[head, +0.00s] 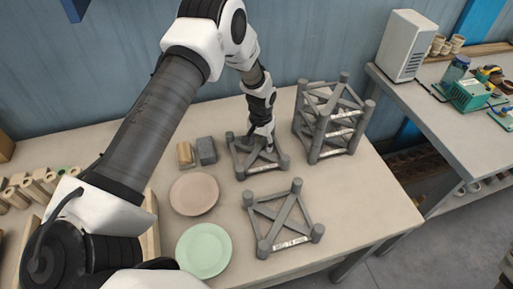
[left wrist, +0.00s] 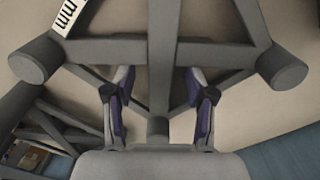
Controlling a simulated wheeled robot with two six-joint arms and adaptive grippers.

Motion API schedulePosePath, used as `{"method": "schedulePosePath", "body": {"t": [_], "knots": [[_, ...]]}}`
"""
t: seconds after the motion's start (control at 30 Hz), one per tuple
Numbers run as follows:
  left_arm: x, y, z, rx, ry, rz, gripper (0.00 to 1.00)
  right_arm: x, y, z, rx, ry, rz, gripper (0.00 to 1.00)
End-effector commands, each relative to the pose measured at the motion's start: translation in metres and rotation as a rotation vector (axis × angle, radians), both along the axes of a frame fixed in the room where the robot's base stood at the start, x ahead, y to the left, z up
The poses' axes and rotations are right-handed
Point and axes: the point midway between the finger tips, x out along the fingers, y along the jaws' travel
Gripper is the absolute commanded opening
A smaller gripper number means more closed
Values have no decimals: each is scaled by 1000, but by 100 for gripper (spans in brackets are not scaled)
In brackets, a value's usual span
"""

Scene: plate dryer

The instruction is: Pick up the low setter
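A low grey setter (head: 242,170), a square frame with crossed bars and short corner posts, stands on the table beyond the plates. My left gripper (head: 265,141) reaches down from above at its far side. In the left wrist view the setter's bars (left wrist: 212,52) fill the upper part. The left gripper (left wrist: 160,88) is open there, its two fingers apart on either side of a middle bar, with gaps to it. A second low setter (head: 285,222) stands nearer the front, clear of the gripper. My right gripper is not in view.
A tall setter stack (head: 325,125) stands close to the right of the gripper. Two small blocks (head: 207,151) sit to the left. A pink plate (head: 194,194) and a green plate (head: 204,250) lie nearer. The table's right side is clear.

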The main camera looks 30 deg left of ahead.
Motion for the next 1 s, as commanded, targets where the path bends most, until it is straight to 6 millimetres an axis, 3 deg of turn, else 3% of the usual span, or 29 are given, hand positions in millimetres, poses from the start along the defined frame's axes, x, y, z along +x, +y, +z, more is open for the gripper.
{"method": "schedulePosePath", "body": {"t": [0.2,0.37,0.77,0.87,1.0], "knots": [[1,0,-2,0,-2,0,54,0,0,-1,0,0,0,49],[1,0,-2,0,-2,0,0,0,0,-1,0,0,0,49],[1,0,3,0,-4,0,0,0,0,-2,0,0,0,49],[2,0,16,-1,-5,-1,0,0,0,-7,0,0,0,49],[2,0,50,0,-8,0,0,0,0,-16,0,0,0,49]]}}
